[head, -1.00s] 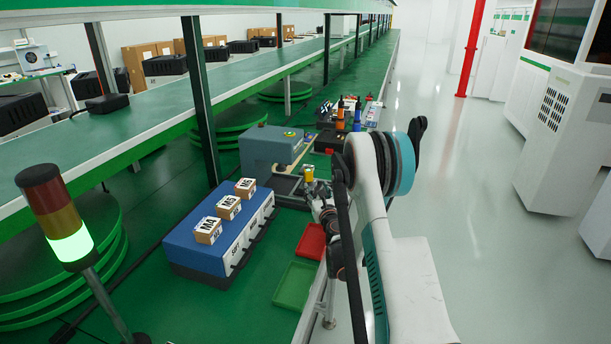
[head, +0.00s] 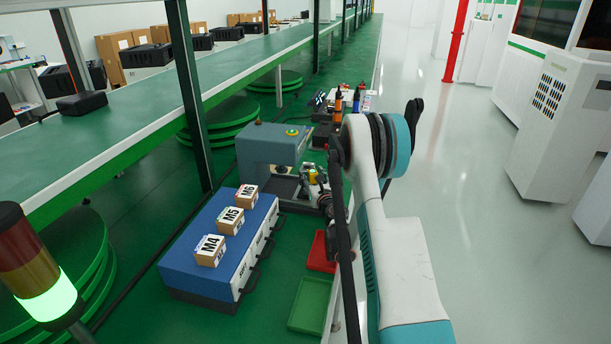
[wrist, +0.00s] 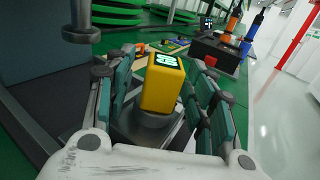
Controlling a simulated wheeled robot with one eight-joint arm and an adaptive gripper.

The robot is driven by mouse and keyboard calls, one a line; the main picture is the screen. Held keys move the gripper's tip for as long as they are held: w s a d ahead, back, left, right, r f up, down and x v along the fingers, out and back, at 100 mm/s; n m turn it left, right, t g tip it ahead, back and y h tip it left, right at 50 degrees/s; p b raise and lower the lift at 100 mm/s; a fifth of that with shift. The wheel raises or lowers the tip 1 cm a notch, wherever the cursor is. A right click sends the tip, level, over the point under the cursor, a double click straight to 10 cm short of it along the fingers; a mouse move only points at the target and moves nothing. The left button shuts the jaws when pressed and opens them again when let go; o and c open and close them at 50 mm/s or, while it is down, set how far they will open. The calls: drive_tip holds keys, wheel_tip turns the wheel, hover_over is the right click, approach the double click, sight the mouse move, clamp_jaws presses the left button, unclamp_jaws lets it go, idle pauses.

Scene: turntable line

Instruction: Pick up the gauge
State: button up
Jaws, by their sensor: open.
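The gauge appears to be the yellow block-shaped device (wrist: 163,84) with a green-lit display on top, standing upright on a round grey base in the wrist view. My gripper (wrist: 165,95) is open, with its teal-padded fingers on either side of the yellow gauge; a gap shows on both sides, and contact cannot be made out. In the head view the gauge (head: 312,176) is a small yellow spot in front of the grey machine, with my gripper (head: 318,186) right by it, partly hidden by my arm.
The grey-blue press-like machine (head: 262,150) stands close on the left. A blue cabinet (head: 190,262) carries cartons marked M4, M5 and M6. A red tray (head: 320,252) and a green tray (head: 309,304) lie nearer. Orange and blue bottle-like tools (wrist: 230,24) stand beyond the gauge.

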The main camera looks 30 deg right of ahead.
drive_tip(key=shift+s+r, duration=0.1)
drive_tip(key=shift+r, duration=0.05)
drive_tip(key=c, duration=1.1)
clamp_jaws()
